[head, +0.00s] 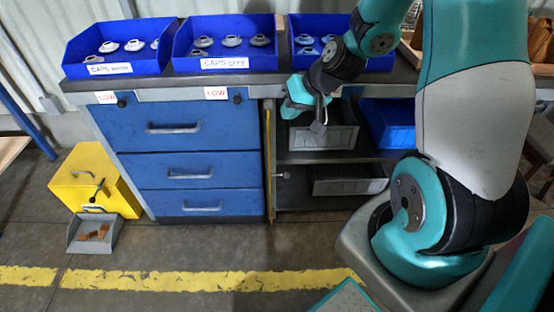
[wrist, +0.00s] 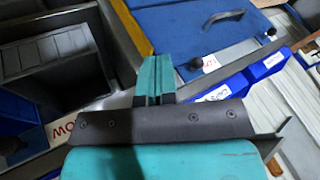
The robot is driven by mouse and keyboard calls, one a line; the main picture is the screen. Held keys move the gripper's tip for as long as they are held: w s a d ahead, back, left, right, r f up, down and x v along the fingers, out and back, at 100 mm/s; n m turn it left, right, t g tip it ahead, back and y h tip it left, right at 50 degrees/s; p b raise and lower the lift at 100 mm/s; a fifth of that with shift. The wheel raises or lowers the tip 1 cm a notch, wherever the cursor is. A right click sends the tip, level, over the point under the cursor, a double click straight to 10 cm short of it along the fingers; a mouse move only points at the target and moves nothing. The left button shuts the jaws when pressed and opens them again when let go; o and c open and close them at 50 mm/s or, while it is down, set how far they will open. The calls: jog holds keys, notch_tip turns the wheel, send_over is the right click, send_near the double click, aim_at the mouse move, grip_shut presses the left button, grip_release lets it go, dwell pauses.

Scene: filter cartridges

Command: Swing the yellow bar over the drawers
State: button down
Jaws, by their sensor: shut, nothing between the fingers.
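The yellow bar (head: 268,160) stands upright at the right edge of the blue drawers (head: 190,160), beside the open shelf. It is seen nearly edge-on and does not cross the drawer fronts. A small grey knob (head: 284,175) sticks out to its right. In the wrist view a yellow strip (wrist: 137,28) runs along the edge of the blue drawer front (wrist: 200,30). My gripper (head: 318,127) is in front of the upper shelf, right of the bar and apart from it. In the wrist view its teal fingers (wrist: 155,75) are together and empty.
Blue bins of caps (head: 225,64) stand on the worktop. Grey bins (head: 325,138) sit on the shelves behind my gripper. A yellow box (head: 90,175) and a grey scoop-like tray (head: 93,245) stand on the floor at left. The floor before the drawers is clear.

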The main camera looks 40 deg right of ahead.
jog(key=d+f+m+t+h+b, duration=0.1)
jog(key=d+f+m, duration=0.1)
jog(key=d+f, duration=0.5)
jog(key=shift+d+f+h, duration=0.15)
jog(key=shift+f+h, duration=0.15)
jog(key=shift+f, duration=0.05)
jog(key=w+a+f+b, duration=0.2)
jog(key=w+a+f, duration=0.3)
jog(key=w+f, duration=0.3)
jog(key=shift+s+a+m, duration=0.1)
jog(key=shift+m, duration=0.2)
